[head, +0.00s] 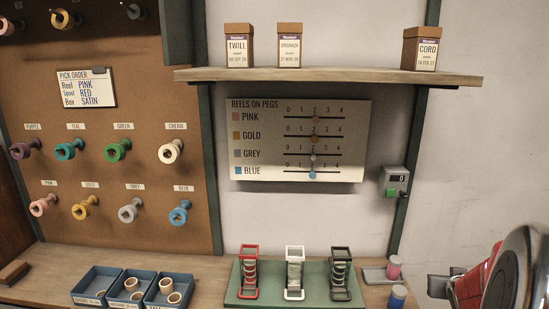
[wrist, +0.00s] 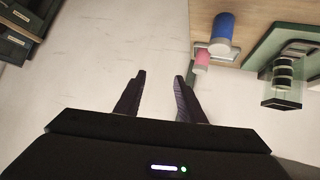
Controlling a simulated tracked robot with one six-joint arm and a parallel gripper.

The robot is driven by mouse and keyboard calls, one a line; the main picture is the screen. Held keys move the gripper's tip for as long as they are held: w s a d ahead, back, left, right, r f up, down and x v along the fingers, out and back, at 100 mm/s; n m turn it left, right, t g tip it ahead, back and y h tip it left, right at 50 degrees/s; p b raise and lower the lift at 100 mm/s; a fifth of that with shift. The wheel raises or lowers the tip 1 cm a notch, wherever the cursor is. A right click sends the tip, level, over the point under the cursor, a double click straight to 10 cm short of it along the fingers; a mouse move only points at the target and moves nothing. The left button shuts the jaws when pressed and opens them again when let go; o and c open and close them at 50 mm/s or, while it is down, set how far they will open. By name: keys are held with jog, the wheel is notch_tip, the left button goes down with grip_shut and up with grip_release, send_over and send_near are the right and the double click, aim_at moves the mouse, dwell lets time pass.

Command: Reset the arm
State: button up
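My gripper (wrist: 160,80) shows in the wrist view with its two dark fingers apart and nothing between them. Behind the fingers is a pale, bare surface.
A blue spool (head: 398,296) and a pink spool (head: 393,266) stand right of the green board (head: 232,297), which carries several frames. Blue bins (head: 90,285) stand left. Reels hang on the pegboard (head: 120,210). A shelf (head: 330,74) holds three boxes.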

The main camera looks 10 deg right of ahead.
jog(key=s+a+r+n+y, duration=0.2)
jog(key=s+a, duration=0.1)
jog(key=a, duration=1.1)
jog(key=s+a+r+n+g+y, duration=0.1)
jog(key=s+a+r+n+y, duration=0.1)
jog(key=a, duration=1.2)
jog(key=s+a+r+n+g+y, duration=0.1)
jog(key=s+a, duration=0.5)
jog(key=a, duration=0.9)
notch_tip(320, 180, up, 2)
jog(key=n+y, duration=0.1)
jog(key=y, duration=0.1)
jog(key=shift+r+y, duration=0.25)
jog(key=shift+y, duration=0.05)
jog(key=shift+d, duration=0.1)
